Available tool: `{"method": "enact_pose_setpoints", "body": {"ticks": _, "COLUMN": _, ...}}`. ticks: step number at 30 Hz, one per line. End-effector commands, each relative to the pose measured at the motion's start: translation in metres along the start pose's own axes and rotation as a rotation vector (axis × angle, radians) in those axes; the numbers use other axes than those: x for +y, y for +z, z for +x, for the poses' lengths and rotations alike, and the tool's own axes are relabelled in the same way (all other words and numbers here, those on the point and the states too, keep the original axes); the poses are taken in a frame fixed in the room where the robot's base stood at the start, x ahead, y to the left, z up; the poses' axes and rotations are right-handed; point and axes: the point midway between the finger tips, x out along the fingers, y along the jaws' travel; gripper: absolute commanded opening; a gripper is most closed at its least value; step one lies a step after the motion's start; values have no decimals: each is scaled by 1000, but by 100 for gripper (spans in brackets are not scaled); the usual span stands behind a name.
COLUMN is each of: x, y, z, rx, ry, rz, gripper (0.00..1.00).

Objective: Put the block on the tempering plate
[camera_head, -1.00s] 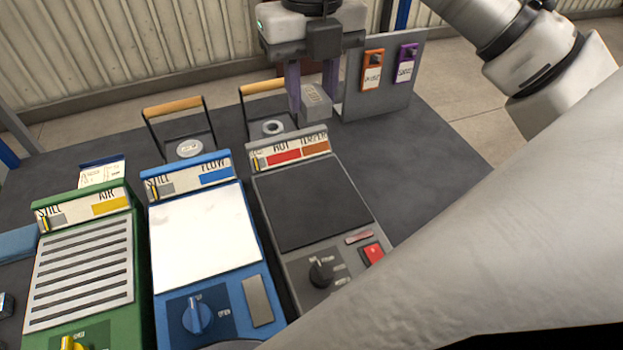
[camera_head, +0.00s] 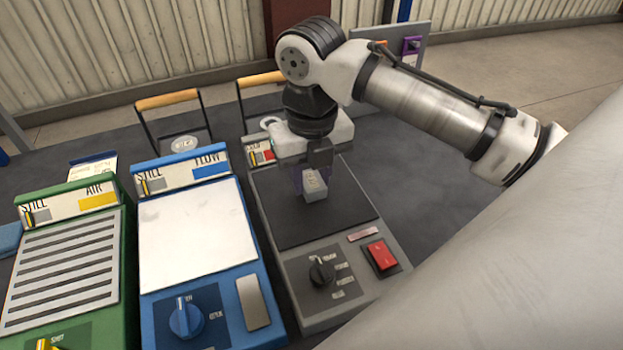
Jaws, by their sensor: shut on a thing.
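The block (camera_head: 315,187) is a small grey piece with faint marks on its face. My gripper (camera_head: 312,180) is shut on it and holds it over the dark plate. The tempering plate (camera_head: 345,222) is the dark square top of the grey unit at the right of the row. Whether the block touches the plate or hangs a little above it, I cannot tell. My gripper and wrist hide most of the unit's back sign, so only a red patch shows.
The grey unit has a black knob (camera_head: 321,271) and a red switch (camera_head: 382,255) at its front. To its left are a blue unit (camera_head: 197,226) with a white top and a green slatted unit (camera_head: 62,268). Orange-handled baskets (camera_head: 168,100) stand behind. Table right of the plate is clear.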

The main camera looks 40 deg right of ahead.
Motion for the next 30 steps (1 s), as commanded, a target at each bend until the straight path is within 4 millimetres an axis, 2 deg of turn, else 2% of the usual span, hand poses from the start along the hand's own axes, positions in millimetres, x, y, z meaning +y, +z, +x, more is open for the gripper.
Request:
{"method": "enact_pose_setpoints", "body": {"ticks": 3, "x": -1, "y": 0, "z": 7, "rx": -2, "ry": -1, "rz": 1, "gripper": 0}}
{"method": "enact_pose_setpoints", "body": {"ticks": 14, "x": 0, "y": 0, "z": 11, "rx": -2, "ry": 3, "rz": -1, "gripper": 0}}
{"method": "enact_pose_setpoints", "body": {"ticks": 15, "x": 0, "y": 0, "z": 12, "rx": -1, "ry": 2, "rz": -1, "gripper": 33}}
{"method": "enact_pose_setpoints", "body": {"ticks": 20, "x": 0, "y": 0, "z": 11, "rx": -1, "ry": 0, "rz": 0, "gripper": 53}}
{"method": "enact_pose_setpoints", "body": {"ticks": 30, "x": -1, "y": 0, "z": 10, "rx": -1, "ry": -1, "rz": 1, "gripper": 53}}
